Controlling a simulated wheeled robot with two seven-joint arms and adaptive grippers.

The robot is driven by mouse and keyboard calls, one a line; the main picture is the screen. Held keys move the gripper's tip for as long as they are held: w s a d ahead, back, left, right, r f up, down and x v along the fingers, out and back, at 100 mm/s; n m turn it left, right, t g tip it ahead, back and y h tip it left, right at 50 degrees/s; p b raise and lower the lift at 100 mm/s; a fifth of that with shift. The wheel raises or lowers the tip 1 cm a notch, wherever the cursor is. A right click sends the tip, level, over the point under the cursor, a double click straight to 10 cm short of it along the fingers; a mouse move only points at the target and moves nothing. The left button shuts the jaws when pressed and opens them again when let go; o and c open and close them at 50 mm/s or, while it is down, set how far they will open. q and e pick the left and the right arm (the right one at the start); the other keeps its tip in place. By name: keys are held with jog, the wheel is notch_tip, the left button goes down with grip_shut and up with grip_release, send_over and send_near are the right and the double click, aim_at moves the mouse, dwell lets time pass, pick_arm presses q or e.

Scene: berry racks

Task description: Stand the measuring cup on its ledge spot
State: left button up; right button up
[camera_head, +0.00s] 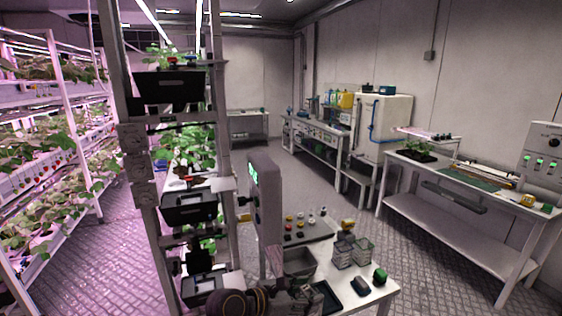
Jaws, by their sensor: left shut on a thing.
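My left gripper (303,298) is low in the head view, at the near left edge of the white table (378,294). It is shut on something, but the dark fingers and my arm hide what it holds. I cannot make out the measuring cup for certain. A grey ledge (318,233) with several small coloured items stands behind the gripper. I cannot tell which place on it is the cup's spot. My right gripper is not in view.
A grey bin (299,262), stacked clear boxes (347,252), a dark block (360,286) and a green-topped item (380,275) crowd the table. A tall grey panel (265,205) and a plant rack (222,120) stand at left. The floor (330,190) behind is open.

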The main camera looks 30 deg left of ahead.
pick_arm(q)
jog(key=shift+s+f, duration=0.3)
jog(key=shift+f, duration=0.7)
jog(key=shift+s+f, duration=0.25)
jog(key=shift+f, duration=0.75)
